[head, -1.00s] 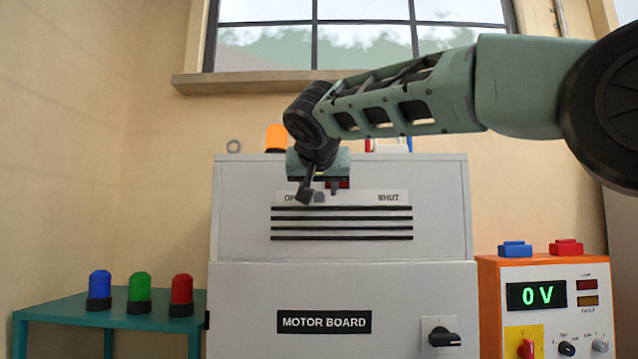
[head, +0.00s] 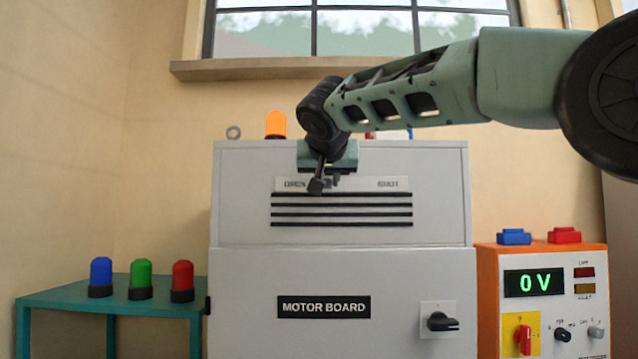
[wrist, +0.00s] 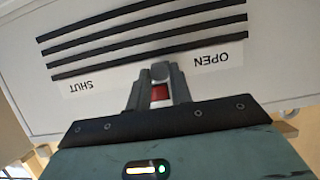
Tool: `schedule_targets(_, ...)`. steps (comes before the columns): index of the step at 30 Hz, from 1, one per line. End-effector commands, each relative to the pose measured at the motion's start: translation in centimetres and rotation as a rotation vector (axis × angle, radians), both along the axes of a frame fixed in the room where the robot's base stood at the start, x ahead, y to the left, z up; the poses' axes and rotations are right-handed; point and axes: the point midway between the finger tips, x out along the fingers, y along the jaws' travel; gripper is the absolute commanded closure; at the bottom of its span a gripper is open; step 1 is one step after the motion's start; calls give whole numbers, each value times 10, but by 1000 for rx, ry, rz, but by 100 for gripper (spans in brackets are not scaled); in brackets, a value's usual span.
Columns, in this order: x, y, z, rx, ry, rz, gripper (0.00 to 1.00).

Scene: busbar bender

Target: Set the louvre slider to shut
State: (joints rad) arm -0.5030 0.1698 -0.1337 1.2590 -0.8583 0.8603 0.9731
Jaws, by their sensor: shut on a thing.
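The louvre slider's label strip (head: 360,184) runs along the top of the grey cabinet front, above several black louvre slots (head: 342,209). OPEN is at its left end and SHUT at its right. In the wrist view the strip is upside down, with SHUT at left and OPEN at right. My gripper (head: 325,184) is at the strip, right of OPEN and short of the middle. In the wrist view its fingers (wrist: 159,88) are closed around the small grey slider knob (wrist: 160,71). A red patch shows between the fingers. In the head view the fingers largely hide the knob.
The MOTOR BOARD cabinet (head: 230,200) has a black rotary switch (head: 442,322) at lower right. An orange beacon (head: 276,124) stands on top. A teal table (head: 60,300) with coloured lamps is at left. An orange-sided meter box (head: 486,280) reading 0 V is at right.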

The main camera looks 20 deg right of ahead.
Motion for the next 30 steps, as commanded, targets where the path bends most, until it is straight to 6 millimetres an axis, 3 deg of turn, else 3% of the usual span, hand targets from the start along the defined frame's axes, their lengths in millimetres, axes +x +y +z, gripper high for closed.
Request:
schedule_targets(3,-10,-33,-6,3,-6,-10,100)
schedule_targets(9,-24,-74,-3,2,-4,-8,100)
schedule_targets(22,-27,-85,0,-1,0,-8,100)
schedule_targets(23,-28,-85,0,-1,0,-8,70)
schedule_targets(24,-27,-85,0,-1,0,-8,59)
schedule_targets(30,-27,-84,0,0,-1,-5,57)
